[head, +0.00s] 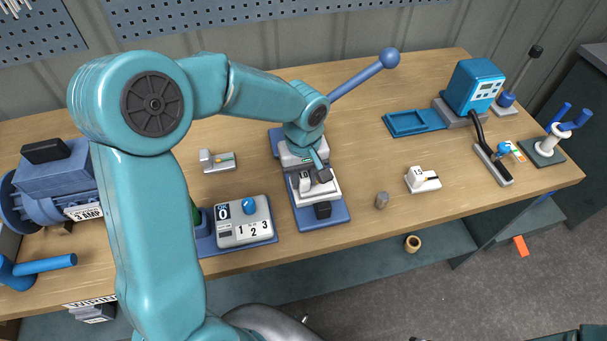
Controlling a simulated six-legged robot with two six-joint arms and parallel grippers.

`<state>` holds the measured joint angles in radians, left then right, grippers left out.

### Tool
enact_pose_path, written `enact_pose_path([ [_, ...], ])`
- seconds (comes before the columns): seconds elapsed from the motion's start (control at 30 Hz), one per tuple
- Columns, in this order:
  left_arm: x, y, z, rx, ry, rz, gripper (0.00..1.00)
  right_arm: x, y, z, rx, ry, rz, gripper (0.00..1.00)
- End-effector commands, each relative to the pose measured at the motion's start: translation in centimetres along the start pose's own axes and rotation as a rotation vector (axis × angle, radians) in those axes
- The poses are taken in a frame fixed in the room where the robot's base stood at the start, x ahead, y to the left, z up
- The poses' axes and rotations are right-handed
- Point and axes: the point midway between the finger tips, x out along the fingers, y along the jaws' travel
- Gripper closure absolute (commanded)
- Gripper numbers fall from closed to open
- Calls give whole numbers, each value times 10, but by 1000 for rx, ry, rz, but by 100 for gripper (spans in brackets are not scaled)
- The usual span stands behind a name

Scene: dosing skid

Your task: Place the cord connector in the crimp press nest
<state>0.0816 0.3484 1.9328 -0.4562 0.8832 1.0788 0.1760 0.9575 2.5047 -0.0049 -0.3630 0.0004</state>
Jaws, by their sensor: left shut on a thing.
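The crimp press (335,216) stands mid-table, with a blue base, a pale nest block and a long blue lever with a ball knob (390,57) pointing up and right. My left arm reaches over it from the left. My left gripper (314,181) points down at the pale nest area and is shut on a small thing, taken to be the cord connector. The fingers and wrist mostly hide the connector and the nest, so I cannot tell whether it touches the nest. My right gripper is not in view.
A numbered box with a blue knob (243,222) stands left of the press. A blue tray (407,124) and a blue meter (474,86) stand further right. Bare wood lies between them.

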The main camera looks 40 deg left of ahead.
Motion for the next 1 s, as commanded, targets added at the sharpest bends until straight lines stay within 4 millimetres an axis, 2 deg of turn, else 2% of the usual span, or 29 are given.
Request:
enact_pose_path([
  [0.27,4,0,0,0,1,0,100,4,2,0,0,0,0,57],
  [0.3,4,0,0,0,1,0,65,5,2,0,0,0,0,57],
  [0.37,2,0,0,0,0,0,45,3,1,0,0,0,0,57],
  [0.4,3,0,0,0,0,0,43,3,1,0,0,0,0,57],
  [0.63,2,0,0,0,0,0,43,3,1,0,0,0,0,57],
  [0.77,-5,0,0,0,2,1,43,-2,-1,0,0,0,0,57],
  [0.87,-22,1,-1,0,5,3,43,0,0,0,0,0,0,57],
  [1.0,-56,1,-1,-1,6,5,43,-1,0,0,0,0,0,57],
])
